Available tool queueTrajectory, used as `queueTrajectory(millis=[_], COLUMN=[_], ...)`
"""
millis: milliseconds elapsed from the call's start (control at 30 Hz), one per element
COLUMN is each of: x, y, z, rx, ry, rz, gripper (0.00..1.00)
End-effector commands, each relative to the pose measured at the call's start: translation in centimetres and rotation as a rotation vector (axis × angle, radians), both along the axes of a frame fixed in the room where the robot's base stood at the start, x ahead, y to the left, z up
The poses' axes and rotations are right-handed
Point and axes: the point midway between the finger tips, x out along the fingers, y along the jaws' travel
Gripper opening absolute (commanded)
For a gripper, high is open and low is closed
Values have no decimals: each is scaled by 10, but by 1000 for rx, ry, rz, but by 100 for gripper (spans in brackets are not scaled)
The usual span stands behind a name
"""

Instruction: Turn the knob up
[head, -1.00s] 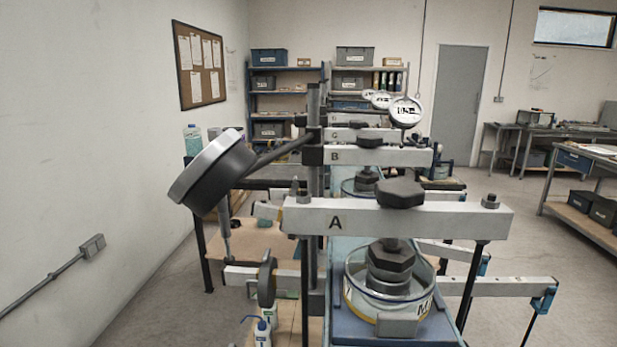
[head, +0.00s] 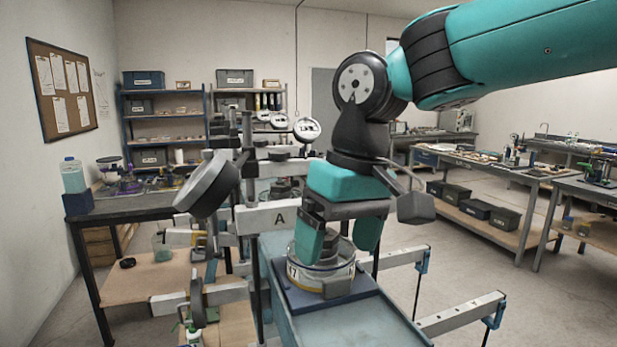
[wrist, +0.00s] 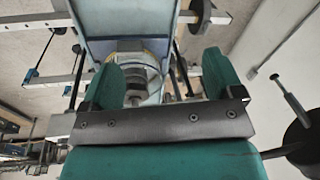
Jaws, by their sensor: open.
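The lever frame marked A (head: 272,218) has a light crossbeam, partly hidden behind my gripper. Below the beam a clear round cell (head: 338,276) stands on a blue base (head: 312,300). Grey stacked parts show inside the cell and between my fingers in the wrist view (wrist: 138,88). The dark knob on top of the beam is hidden behind my arm in the head view. My gripper (head: 337,248) is open, pointing down, with its two teal fingers apart around the middle of frame A. I cannot tell whether either finger touches anything. Both fingers also show in the wrist view (wrist: 163,80).
A large dark round dial (head: 207,188) juts out left of the beam. More frames with white dials (head: 306,129) stand behind. Arms with blue ends (head: 494,310) stick out at the right. A dark-topped table (head: 150,205) is at the left; open floor lies at the right.

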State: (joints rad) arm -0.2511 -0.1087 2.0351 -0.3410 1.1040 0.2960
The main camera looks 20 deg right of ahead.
Motion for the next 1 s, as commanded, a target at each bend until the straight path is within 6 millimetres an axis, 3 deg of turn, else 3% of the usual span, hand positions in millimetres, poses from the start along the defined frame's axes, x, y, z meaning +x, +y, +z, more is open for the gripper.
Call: queueTrajectory(millis=[33, 200, 333, 500, 633, 767, 1000], x=[26, 88, 115, 128, 129, 128, 127], y=[-2, -14, -21, -25, -26, -27, -27], z=[25, 100, 149, 190, 206, 205, 164], rx=[-29, -109, -134, -135, -130, -129, -131], ry=[1, 28, 57, 100, 122, 132, 135], rz=[-83, -420, -670, -915, -1016, -1052, -1053], gripper=[86, 86, 86, 86, 86, 86, 86])
